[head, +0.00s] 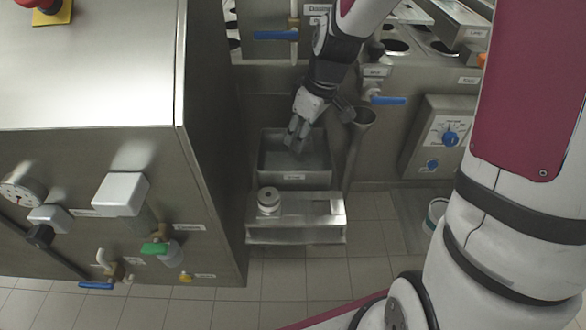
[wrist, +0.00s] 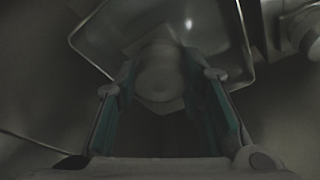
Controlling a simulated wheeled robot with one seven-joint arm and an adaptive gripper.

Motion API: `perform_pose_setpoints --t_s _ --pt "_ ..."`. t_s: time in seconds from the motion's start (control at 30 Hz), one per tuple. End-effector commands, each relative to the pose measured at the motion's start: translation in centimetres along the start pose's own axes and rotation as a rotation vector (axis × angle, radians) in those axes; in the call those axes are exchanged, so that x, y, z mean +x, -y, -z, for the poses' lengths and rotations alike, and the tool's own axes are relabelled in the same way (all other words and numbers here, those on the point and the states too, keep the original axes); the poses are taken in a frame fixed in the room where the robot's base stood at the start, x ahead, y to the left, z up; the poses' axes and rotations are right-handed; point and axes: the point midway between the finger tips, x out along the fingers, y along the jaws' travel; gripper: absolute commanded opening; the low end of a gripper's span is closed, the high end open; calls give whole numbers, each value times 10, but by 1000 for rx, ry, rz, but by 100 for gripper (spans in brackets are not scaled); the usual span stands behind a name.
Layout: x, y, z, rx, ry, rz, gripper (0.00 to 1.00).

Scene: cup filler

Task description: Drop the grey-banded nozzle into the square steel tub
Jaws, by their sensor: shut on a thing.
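The square steel tub (head: 268,160) stands low against the machine, with a label on its front. It fills the upper part of the wrist view (wrist: 217,28). My gripper (head: 297,136) points down over the tub. In the wrist view its two fingers are closed on a pale round nozzle (wrist: 160,70), which shows in front of the tub's inside. The picture is too dark to make out a grey band on it. In the head view the nozzle is hidden or too small to tell from the fingers.
A steel stand (head: 300,234) sits in front of the tub, with a pale round fitting (head: 269,201) on its left. A funnel-topped pipe (head: 358,140) rises close right of the tub. The large steel cabinet (head: 90,70) borders the left. Tiled floor (head: 330,275) is clear in front.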

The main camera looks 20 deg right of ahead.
Motion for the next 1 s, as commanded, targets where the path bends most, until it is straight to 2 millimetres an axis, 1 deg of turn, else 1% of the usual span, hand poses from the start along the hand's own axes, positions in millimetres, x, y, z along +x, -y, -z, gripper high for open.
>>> perform_pose_setpoints --t_s 0.27,0.3,0.4,0.67,0.77,0.87,1.0 --pt "1 0 0 0 -1 -1 0" --pt "1 0 0 0 -1 -1 40" --pt "1 0 0 0 -1 -1 59" --pt "2 0 -1 0 1 1 59" --pt "-1 0 -1 0 0 0 59" --pt "-12 0 0 0 -2 -3 59" --pt "-37 -1 0 1 -3 -5 59"
